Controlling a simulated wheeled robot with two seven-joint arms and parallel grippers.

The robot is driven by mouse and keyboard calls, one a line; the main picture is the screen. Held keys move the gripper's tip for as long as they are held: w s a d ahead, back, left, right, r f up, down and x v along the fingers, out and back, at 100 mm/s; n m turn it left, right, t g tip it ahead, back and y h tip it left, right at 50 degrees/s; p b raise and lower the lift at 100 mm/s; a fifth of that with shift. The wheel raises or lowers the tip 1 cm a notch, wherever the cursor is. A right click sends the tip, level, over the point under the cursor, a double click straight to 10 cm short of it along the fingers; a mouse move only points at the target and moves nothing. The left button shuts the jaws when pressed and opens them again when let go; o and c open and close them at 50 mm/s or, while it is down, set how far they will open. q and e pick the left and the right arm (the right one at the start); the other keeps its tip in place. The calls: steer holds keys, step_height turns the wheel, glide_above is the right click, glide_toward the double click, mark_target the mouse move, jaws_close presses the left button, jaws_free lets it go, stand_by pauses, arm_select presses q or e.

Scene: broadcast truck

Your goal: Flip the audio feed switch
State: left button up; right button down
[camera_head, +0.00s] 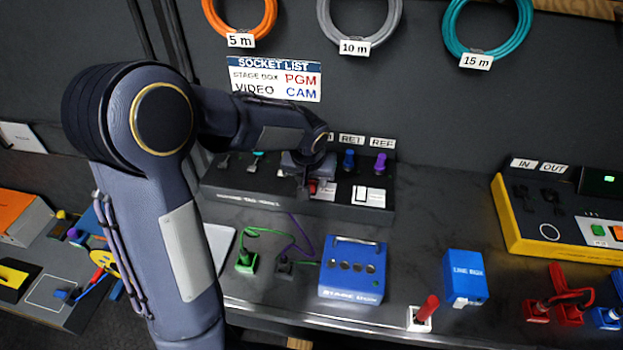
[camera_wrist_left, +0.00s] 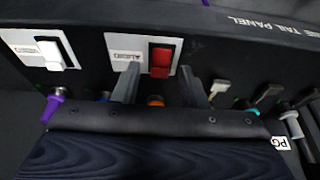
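The audio switch (camera_wrist_left: 160,60) is a red rocker on a white plate marked AUDIO, on the dark tail panel (camera_wrist_left: 240,38). In the head view, the red switch (camera_head: 313,187) shows just beside my left gripper (camera_head: 307,190), partly covered by it. In the wrist view, my left gripper (camera_wrist_left: 160,90) has its two fingers apart, one on each side below the red switch, with nothing held between them. I cannot tell whether a fingertip touches the switch or plate. My right gripper is in neither view.
A white switch (camera_wrist_left: 54,52) sits beside the audio one. Purple (camera_head: 380,163) and blue (camera_head: 349,160) plugs stand behind on the panel. A blue stage box (camera_head: 352,268), a blue line box (camera_head: 465,278) and a yellow-edged unit (camera_head: 508,215) stand on the counter.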

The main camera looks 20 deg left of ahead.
arm_select(q)
steer(key=v, duration=0.7)
steer(key=shift+r, duration=0.4)
steer(key=shift+s, duration=0.15)
steer(key=s+d+t+h, duration=0.1)
steer(key=s+h, duration=0.1)
steer(key=s, duration=0.9)
steer(key=s+d+r+m+t+h+p, duration=0.1)
steer(key=s+d+h, duration=0.1)
steer(key=s, duration=1)
steer(key=shift+r+h+p, duration=0.3)
steer(key=shift+h, duration=0.1)
